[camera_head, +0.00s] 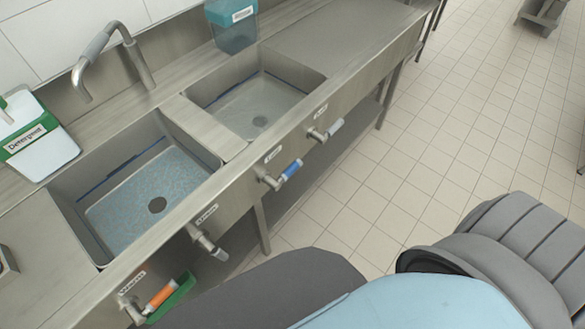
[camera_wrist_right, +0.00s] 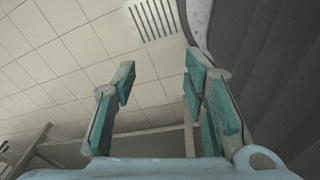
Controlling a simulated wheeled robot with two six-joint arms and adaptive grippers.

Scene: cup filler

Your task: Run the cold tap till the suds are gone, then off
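The double sink has a left basin (camera_head: 88,222) with a pale blue speckled layer, which looks like suds, over its floor around a dark drain. The right basin (camera_head: 222,108) has a greyer, wet-looking floor. A curved metal spout (camera_head: 95,50) arches over the left basin; no stream shows from it. On the front panel are a blue-handled tap (camera_head: 290,170), an orange-handled tap (camera_head: 162,294) and two grey-handled ones (camera_head: 210,243) (camera_head: 334,127). Their labels are too small to read surely. My right gripper (camera_wrist_right: 160,75) is open and empty, away from the sink. My left gripper is not in view.
A Detergent container (camera_head: 45,150) stands at the left behind the left basin. A teal box (camera_head: 236,32) stands behind the right basin. A green object (camera_head: 178,298) is beside the orange handle.

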